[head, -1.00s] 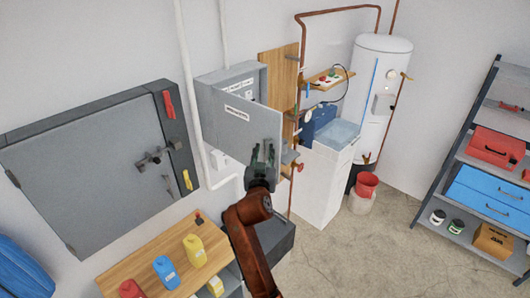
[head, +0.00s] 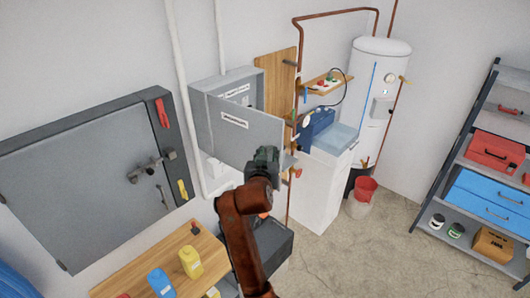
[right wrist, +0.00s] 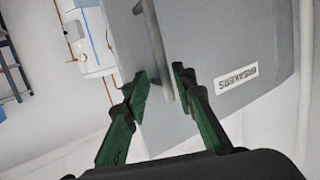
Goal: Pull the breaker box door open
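The grey breaker box (head: 244,76) hangs on the wall left of centre in the head view. Its door (head: 262,132) stands partly open, swung out toward the right, with a white label on its face. The right wrist view shows the door (right wrist: 225,45) close up, its "BREAKERS" label upside down, and a grey bar handle (right wrist: 158,50). My right gripper (head: 266,155) is at the door's lower right part. In the wrist view its green fingers (right wrist: 161,84) are apart, one on each side of the handle's end, with gaps visible. My left gripper is out of view.
A grey wall hatch (head: 95,180) is at left. Copper pipes, a white cabinet (head: 318,190) and a water heater (head: 375,100) are right of the box.

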